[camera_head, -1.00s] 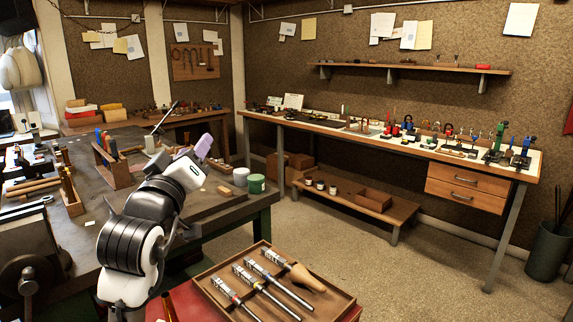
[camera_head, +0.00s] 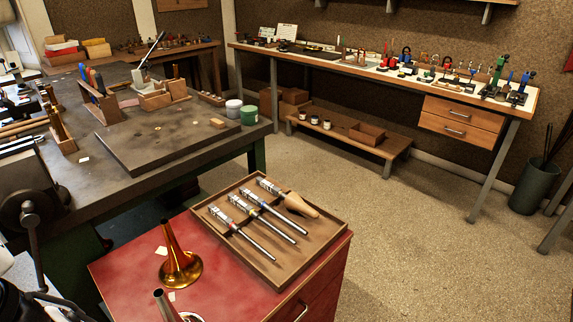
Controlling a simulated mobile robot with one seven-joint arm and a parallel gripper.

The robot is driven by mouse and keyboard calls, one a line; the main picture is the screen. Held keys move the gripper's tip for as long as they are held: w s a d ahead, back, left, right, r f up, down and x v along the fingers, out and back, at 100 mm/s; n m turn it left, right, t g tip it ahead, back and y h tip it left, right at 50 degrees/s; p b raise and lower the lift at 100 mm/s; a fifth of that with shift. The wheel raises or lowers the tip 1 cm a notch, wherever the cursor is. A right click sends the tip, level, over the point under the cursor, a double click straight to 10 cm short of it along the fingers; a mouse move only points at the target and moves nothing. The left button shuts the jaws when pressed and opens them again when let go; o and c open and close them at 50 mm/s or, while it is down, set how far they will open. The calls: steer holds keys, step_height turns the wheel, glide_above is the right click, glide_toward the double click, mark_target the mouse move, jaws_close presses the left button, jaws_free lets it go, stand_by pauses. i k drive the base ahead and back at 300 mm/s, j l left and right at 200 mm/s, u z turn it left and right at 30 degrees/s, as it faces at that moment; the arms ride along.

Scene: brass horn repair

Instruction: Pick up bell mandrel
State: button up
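A shallow wooden tray (camera_head: 237,257) lies on the red cabinet top. It holds several metal tools with square silver shanks and round rods. The far one ends in a tan, tapered, rounded head (camera_head: 300,205); I cannot tell for sure which of these is the bell mandrel. A brass bell flare (camera_head: 180,268) stands mouth down on the red top, left of the tray. Another horn part (camera_head: 166,306) is cut off by the bottom edge.
The red cabinet (camera_head: 125,270) has a drawer handle in front. A dark workbench (camera_head: 90,160) with a flat board, tool racks and a vise is at left. A long tool bench (camera_head: 470,90) runs along the back wall.

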mark_target(292, 202)
steer(key=u, duration=1)
steer(key=i+l, duration=0.1)
steer(key=l, duration=1)
steer(key=i+l+u, duration=0.1)
steer(key=l, duration=1)
steer(key=i+l, duration=0.5)
steer(key=l, duration=0.15)
